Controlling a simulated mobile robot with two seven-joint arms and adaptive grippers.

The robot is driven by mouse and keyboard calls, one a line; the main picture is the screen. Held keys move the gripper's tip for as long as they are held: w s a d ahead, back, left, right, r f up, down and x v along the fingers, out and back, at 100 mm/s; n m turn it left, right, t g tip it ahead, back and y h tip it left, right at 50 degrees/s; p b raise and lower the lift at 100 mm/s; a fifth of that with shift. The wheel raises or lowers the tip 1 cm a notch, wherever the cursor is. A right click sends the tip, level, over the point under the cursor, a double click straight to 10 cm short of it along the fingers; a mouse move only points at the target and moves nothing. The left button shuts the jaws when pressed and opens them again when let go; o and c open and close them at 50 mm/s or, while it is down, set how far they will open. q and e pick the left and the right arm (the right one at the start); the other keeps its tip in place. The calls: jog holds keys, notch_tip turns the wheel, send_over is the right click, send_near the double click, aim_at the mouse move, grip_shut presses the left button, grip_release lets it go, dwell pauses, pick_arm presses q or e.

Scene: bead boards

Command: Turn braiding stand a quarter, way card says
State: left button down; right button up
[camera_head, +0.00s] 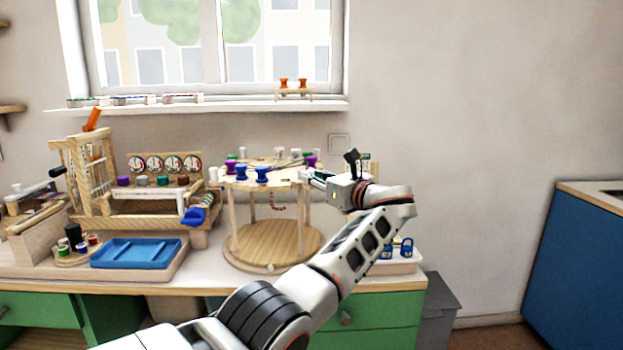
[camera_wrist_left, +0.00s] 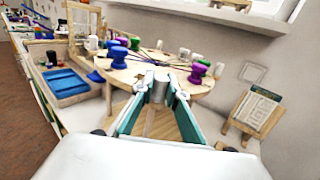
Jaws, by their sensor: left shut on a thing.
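The braiding stand (camera_head: 272,245) is a round wooden base with posts and a round top disc (camera_wrist_left: 185,67). Blue, purple, green and white bobbins stand around the disc, with threads running to its middle. My left gripper (camera_head: 308,176) reaches the disc's right edge. In the left wrist view its fingers (camera_wrist_left: 157,88) are shut on a grey upright peg (camera_wrist_left: 158,82) at the disc's near rim. The card (camera_wrist_left: 257,107) leans on a small wooden holder to the right; its print is too small to read. My right gripper is out of view.
A small wooden loom (camera_head: 95,165) and a blue tray (camera_head: 135,253) stand left of the stand. Blue padlock-like items (camera_head: 406,247) lie on a tray to the right, partly behind my arm. The wall and window sill (camera_head: 230,107) are behind.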

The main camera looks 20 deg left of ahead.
pick_arm(q)
jog(key=shift+f, duration=0.15)
jog(key=c, duration=2)
grip_release()
jog(key=shift+a, duration=0.1)
jog(key=v, duration=0.7)
jog(key=shift+s+d, duration=0.1)
jog(key=shift+d, duration=0.15)
